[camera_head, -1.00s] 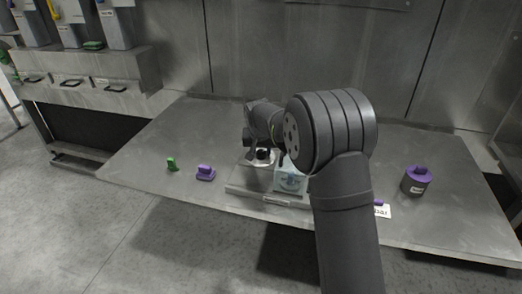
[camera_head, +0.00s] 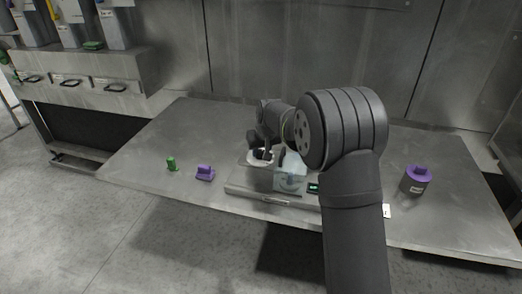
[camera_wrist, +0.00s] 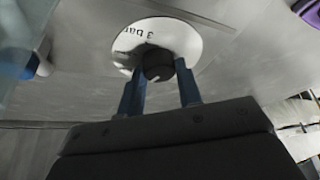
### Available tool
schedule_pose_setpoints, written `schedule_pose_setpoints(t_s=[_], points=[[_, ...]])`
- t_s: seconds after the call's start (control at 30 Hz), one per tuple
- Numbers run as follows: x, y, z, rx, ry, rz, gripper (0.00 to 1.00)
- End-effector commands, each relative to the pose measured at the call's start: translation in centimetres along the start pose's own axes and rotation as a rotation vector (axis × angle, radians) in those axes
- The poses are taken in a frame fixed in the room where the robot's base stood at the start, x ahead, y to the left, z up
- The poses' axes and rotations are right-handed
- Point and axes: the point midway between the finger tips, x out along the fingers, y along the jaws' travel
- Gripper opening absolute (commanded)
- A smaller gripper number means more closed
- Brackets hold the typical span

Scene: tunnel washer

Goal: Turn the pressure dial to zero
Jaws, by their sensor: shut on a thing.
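The pressure dial is a white disc with a dark round knob (camera_wrist: 158,64) at its centre. In the wrist view the disc (camera_wrist: 186,38) shows the printed text "3 bar" near its upper left edge; the rest of its scale is hidden or washed out by glare. My gripper (camera_wrist: 160,85) has its two blue fingers on either side of the knob and is shut on it. No pointer on the knob is clear.
A translucent box (camera_head: 290,175) stands close to the right of the dial, on the metal plate (camera_head: 250,190). A small green piece (camera_head: 171,163) and a purple piece (camera_head: 205,172) lie to the left. A dark cylinder with a purple top (camera_head: 416,181) stands at the right.

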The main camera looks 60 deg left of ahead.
Motion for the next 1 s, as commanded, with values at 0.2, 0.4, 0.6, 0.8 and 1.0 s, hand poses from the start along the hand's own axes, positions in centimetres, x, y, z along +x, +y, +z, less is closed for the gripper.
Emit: schedule_pose_setpoints(t_s=[0.2, 0.4, 0.6, 0.8, 1.0], points=[[-0.05, 0.12, -0.07, -0.087, 0.002, -0.036, 0.09], [-0.06, 0.09, -0.08, -0.123, 0.002, -0.051, 0.09], [-0.07, 0.08, -0.09, -0.129, 0.002, -0.053, 0.09], [-0.08, 0.08, -0.10, -0.128, 0.002, -0.053, 0.34], [-0.05, 0.08, -0.07, -0.128, 0.001, -0.053, 0.54]])
